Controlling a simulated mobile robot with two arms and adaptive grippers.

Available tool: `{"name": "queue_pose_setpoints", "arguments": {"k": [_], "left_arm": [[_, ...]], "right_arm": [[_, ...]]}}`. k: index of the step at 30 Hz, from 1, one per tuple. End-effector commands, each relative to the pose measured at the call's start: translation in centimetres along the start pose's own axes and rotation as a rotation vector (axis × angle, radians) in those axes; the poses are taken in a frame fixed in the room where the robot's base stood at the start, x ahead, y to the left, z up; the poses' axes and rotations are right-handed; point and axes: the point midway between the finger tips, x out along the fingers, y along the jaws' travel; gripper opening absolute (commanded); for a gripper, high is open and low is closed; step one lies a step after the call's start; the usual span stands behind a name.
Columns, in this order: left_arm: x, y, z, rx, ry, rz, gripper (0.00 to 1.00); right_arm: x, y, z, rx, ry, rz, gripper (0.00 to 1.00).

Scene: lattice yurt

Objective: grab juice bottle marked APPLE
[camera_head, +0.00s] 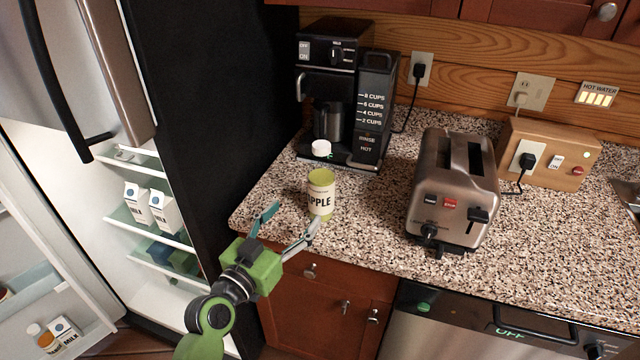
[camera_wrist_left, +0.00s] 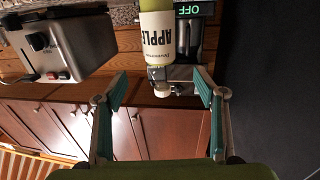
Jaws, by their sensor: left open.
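The juice bottle marked APPLE (camera_head: 321,196) stands upright near the left front part of the speckled counter. It is yellow-green with a white label. In the left wrist view the bottle (camera_wrist_left: 156,38) shows upside down, ahead of and between the fingers. My left gripper (camera_head: 290,222) is open and empty at the counter's front edge, just short of the bottle; its right finger overlaps the bottle's lower edge in the head view. The gripper's teal-lined fingers (camera_wrist_left: 160,100) are wide apart in the wrist view. My right gripper is not in view.
A coffee maker (camera_head: 345,95) stands behind the bottle, with a white cap (camera_head: 320,149) in front of it. A toaster (camera_head: 453,190) is to the right. The open fridge (camera_head: 150,230) with milk cartons (camera_head: 150,207) is at left. The counter (camera_head: 375,225) between bottle and toaster is clear.

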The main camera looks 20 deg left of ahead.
Motion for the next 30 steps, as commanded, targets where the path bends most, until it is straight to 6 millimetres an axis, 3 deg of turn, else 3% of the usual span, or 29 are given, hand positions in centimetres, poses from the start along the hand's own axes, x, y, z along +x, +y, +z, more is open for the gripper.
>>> {"name": "queue_pose_setpoints", "arguments": {"k": [3, 12, 22, 30], "left_arm": [[1.3, -0.2, -1.0, 0.0, 0.019, -0.007, 0.64], [6.8, -0.2, -1.0, -0.001, 0.017, -0.006, 0.64], [9.2, -0.2, -1.1, -0.001, 0.016, -0.006, 0.64], [12.7, -0.1, -1.4, -0.001, 0.015, -0.005, 0.64]], "right_arm": [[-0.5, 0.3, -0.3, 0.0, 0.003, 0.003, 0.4], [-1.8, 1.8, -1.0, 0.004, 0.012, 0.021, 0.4], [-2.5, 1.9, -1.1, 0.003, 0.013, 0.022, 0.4], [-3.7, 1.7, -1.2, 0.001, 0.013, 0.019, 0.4]]}}
